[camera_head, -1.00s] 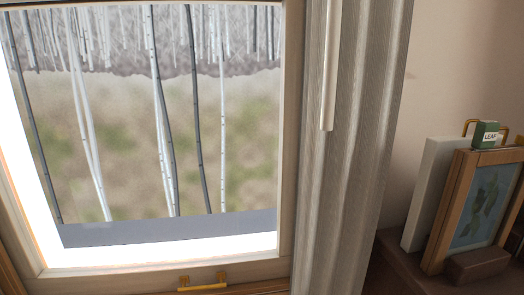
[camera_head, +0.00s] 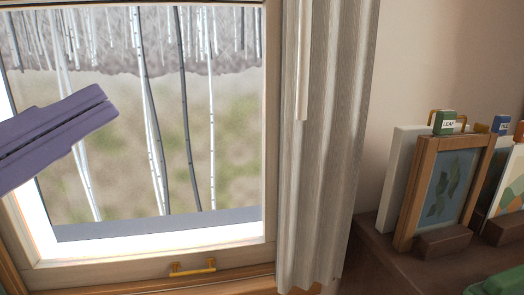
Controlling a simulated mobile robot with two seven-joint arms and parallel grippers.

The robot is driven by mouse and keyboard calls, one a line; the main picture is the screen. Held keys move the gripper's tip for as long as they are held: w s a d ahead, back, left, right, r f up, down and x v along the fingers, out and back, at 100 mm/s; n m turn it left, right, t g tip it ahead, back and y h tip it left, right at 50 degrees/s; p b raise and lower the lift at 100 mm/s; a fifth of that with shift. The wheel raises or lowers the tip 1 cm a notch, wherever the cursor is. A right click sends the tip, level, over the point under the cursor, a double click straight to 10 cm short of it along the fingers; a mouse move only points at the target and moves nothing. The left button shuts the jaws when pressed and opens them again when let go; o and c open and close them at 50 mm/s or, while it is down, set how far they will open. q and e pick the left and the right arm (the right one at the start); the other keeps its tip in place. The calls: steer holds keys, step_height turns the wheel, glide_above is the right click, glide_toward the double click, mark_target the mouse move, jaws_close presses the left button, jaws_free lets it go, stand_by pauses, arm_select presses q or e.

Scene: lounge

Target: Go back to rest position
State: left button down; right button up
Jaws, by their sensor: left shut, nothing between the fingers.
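My left gripper (camera_head: 108,104) comes in from the left edge in the head camera view, in front of the left part of the window (camera_head: 200,130). It is purple, its two fingers are pressed together, and nothing is between them. It is apart from the yellow handle (camera_head: 192,268) on the window's bottom rail. My right gripper is not in view.
A pale curtain (camera_head: 325,150) with a light rod (camera_head: 302,60) hangs right of the window.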

arm_select(q)
steer(key=s+f+m+g+y, duration=0.35)
steer(key=f+m+g, duration=0.55)
steer(key=f+m, duration=0.55)
steer(key=s+a+f+m+g+y, duration=0.3)
steer(key=s+a+f+m+y, duration=0.15)
steer(key=a, duration=0.45)
steer(key=s+a+f+m+g+y, duration=0.35)
steer(key=a+y, duration=0.25)
steer(key=a, duration=0.2)
steer(key=s+d+n+h+p, duration=0.15)
steer(key=d+n+h, duration=0.25)
steer(key=d, duration=0.7)
step_height(320, 180, up, 52)
steer(key=p, duration=5.2)
steer(key=shift+a+m, duration=0.25)
steer(key=shift+m, duration=0.1)
steer(key=shift+f, duration=0.1)
